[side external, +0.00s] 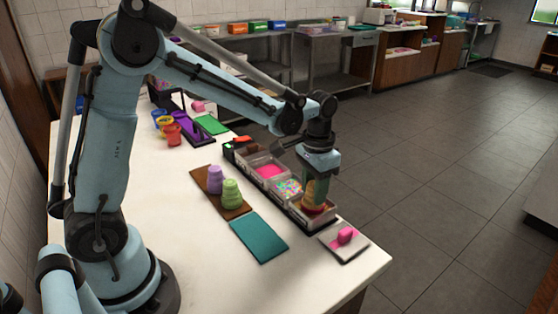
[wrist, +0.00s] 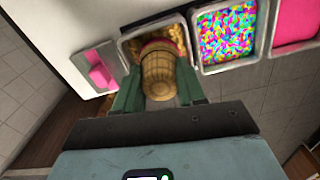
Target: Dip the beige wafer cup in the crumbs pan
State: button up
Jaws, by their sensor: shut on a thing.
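The beige wafer cup (wrist: 158,78) is between the green fingers of my gripper (wrist: 158,96) in the wrist view. My gripper is shut on it. The cup's wide end, with a pink-red band, points into the crumbs pan (wrist: 123,45), among golden-brown crumbs (wrist: 175,32). In the side view my gripper (side external: 315,190) points down over the crumbs pan (side external: 318,221), at the near end of the pan row. The fingers largely hide the cup there. I cannot tell how deep its rim sits in the crumbs.
A sprinkles pan (side external: 287,190) and a pink-filled pan (side external: 268,170) continue the row. A pink block (side external: 345,236) sits on a small tray at the counter's end. Purple (side external: 215,181) and green (side external: 232,194) stacked cups stand on a brown board. A teal mat (side external: 258,237) lies nearby.

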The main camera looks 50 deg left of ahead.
jog(key=shift+f, duration=0.25)
jog(key=shift+f, duration=0.35)
jog(key=shift+f, duration=0.2)
jog(key=shift+r, duration=0.1)
dwell(0.8)
jog(key=shift+r, duration=1.9)
jog(key=shift+r, duration=0.1)
jog(key=shift+r, duration=2.2)
